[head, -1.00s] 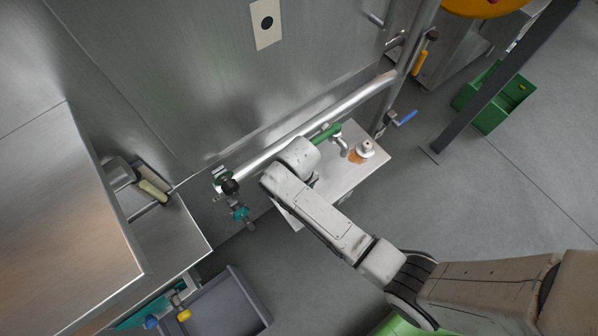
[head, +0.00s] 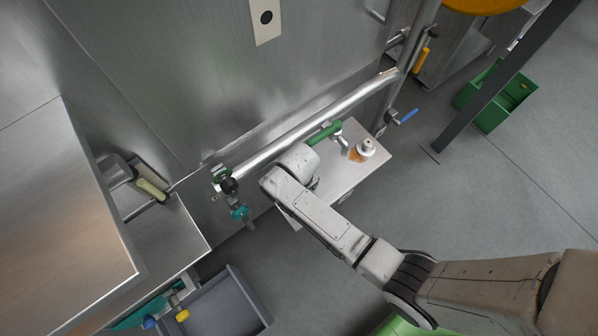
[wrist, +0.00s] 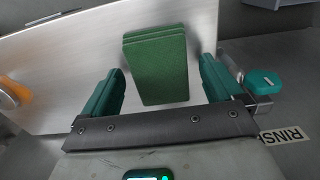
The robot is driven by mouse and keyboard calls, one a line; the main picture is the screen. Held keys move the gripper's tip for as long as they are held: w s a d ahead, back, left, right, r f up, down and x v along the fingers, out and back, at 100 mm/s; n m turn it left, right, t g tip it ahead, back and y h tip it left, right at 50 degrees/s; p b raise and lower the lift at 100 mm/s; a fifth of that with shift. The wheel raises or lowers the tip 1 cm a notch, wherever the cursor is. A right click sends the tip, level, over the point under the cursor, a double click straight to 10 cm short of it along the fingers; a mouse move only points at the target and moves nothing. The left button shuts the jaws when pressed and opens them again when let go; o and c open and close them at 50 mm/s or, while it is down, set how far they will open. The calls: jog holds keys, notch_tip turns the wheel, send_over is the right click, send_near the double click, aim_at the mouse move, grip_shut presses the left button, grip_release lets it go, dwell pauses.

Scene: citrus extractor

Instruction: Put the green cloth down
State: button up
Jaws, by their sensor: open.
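The green cloth (wrist: 157,68) is a folded, flat block in the wrist view. It appears to lie on the pale metal shelf (wrist: 65,55). My gripper (wrist: 162,66) is open, with one teal finger to the left of the cloth and one to the right. Gaps show between both fingers and the cloth, so they do not hold it.
A thick steel pipe (head: 310,122) runs just behind the shelf. A white round object with an orange base (head: 366,149) stands on the shelf's right part. A teal-handled valve (head: 240,213) is at the left, a grey bin (head: 215,305) below.

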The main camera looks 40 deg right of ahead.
notch_tip(320, 180, up, 12)
jog(key=p, duration=0.4)
jog(key=s+d+r, duration=0.3)
jog(key=s+d, duration=0.1)
jog(key=s, duration=0.4)
jog(key=s+d+r+t, duration=0.1)
jog(key=s+d+r, duration=0.2)
jog(key=s, duration=0.5)
jog(key=shift+s+d+r, duration=0.25)
jog(key=shift+d+r, duration=0.15)
jog(key=shift+r, duration=0.4)
jog(key=shift+o, duration=0.5)
notch_tip(320, 180, up, 9)
jog(key=p, duration=0.8)
jog(key=shift+f, duration=0.3)
